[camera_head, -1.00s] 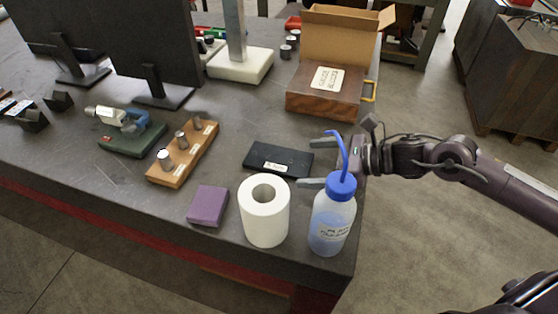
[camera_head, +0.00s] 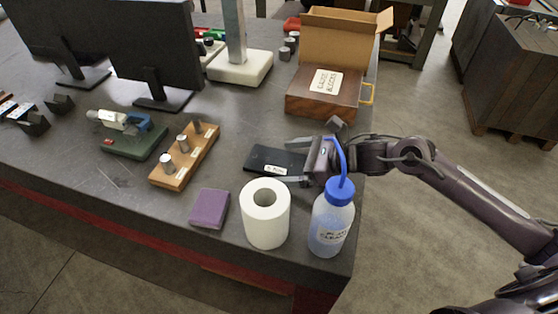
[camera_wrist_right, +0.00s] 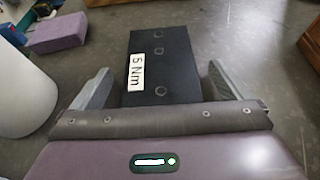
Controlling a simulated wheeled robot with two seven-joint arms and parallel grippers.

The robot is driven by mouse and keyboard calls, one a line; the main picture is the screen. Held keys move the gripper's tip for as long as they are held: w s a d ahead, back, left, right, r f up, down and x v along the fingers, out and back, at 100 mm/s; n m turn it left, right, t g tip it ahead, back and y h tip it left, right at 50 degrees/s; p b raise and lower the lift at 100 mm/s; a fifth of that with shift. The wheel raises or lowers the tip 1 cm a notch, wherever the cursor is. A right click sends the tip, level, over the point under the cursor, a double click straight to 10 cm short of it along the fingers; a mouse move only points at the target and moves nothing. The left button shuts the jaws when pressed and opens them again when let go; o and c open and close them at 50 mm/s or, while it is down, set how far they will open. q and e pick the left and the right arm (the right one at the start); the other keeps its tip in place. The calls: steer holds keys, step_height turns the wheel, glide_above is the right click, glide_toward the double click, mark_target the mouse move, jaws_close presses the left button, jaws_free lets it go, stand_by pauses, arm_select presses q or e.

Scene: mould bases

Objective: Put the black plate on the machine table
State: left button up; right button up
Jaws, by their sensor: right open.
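The black plate (camera_head: 262,158) with a white label lies flat on the dark bench (camera_head: 225,110). In the right wrist view the plate (camera_wrist_right: 162,48) shows a "5 Nm" label and several round marks. My right gripper (camera_head: 287,163) is open at the plate's right end. In the right wrist view its fingers stand on either side of the plate's near end, with gaps on both sides. In the head view the gripper hides part of that end. I cannot make out a separate machine table. My left gripper is not in view.
A blue-capped bottle (camera_head: 331,222) and a white roll (camera_head: 265,220) stand close in front of the gripper. A purple block (camera_head: 209,208) and a wooden holder with pegs (camera_head: 186,158) lie left. A wooden box (camera_head: 322,98) stands behind.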

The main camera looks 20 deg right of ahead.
steer(key=c, duration=1.4)
steer(key=shift+r, duration=0.15)
steer(key=shift+c, duration=0.5)
